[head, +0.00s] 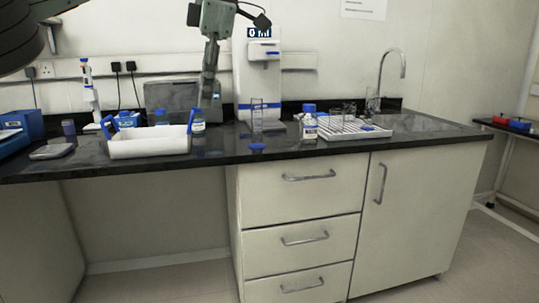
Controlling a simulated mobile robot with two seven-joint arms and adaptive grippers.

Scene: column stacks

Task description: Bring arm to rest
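My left arm comes in at the top, its grey links bending down toward the bench. Its gripper (208,98) points down above the back of the black worktop (230,154), behind the white tray. My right gripper is out of view.
The white tray with blue handles (150,143), a glass cylinder (257,120), a blue-capped bottle (309,127) and a white rack (345,130) stand on the worktop. A dispenser (246,75) stands behind. A tap (403,65) rises at the right.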

